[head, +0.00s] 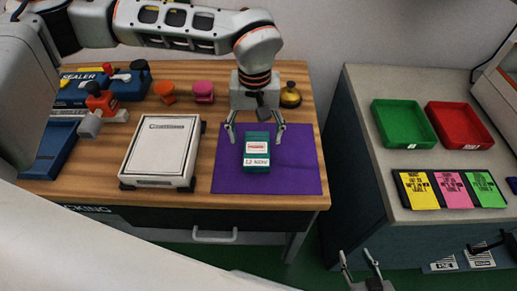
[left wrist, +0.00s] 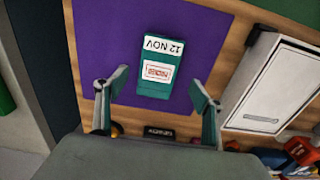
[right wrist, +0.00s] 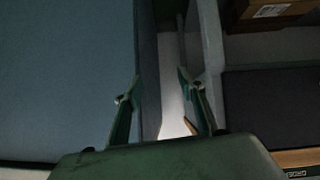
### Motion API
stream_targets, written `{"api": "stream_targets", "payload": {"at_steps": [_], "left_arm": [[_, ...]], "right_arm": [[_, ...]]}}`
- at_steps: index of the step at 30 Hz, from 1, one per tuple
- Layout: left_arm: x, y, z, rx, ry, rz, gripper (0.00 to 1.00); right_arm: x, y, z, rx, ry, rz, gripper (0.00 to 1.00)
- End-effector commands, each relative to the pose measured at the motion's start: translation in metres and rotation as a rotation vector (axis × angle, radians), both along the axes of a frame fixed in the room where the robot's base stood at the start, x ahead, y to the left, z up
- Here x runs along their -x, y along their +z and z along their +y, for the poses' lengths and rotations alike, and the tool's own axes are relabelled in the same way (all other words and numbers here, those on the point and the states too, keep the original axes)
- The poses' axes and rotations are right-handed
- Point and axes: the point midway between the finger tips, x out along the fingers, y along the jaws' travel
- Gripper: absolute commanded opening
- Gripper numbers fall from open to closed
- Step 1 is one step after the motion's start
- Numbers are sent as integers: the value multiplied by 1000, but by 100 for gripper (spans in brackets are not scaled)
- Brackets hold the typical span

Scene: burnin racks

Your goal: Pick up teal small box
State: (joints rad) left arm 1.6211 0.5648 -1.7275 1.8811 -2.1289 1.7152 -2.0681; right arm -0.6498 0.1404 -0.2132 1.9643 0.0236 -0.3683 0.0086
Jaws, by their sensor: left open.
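The teal small box (head: 257,153) lies on the purple mat (head: 300,180) on the wooden table, with white labels on its top. In the left wrist view the box (left wrist: 155,85) shows a "12 NOV" label and a red-printed label. My left gripper (head: 256,132) is open above the far end of the box, its fingers spread wider than the box; nothing is between the tips. In the left wrist view the left gripper (left wrist: 158,88) has one finger on each side of the near end of the box. My right gripper (head: 362,270) is open and empty, low beside the grey counter.
A white scale (head: 160,150) stands left of the mat. Orange and pink stampers (head: 203,91), a brass bell (head: 290,95) and a blue sealer (head: 75,85) are at the back. The right counter holds green (head: 403,124) and red (head: 460,125) trays and coloured cards (head: 450,190).

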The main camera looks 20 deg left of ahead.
Motion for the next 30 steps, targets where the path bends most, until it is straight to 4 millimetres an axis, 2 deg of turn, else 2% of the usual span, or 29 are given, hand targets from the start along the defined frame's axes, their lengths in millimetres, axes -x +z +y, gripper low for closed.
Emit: {"api": "stream_targets", "payload": {"at_steps": [10,13,20,25,30], "left_arm": [[4,-45,-3,2,0,3,68],[4,-51,-3,2,0,0,68],[3,-52,-3,2,0,-1,68],[3,-52,-3,2,0,0,26],[3,-52,-3,3,0,-1,24]], "right_arm": [[1,-1,1,-1,-1,3,40],[1,-1,0,-1,-1,3,40],[0,0,0,-1,-2,1,40],[-1,0,0,-1,-2,0,40],[-2,2,0,-1,-2,-3,40]]}}
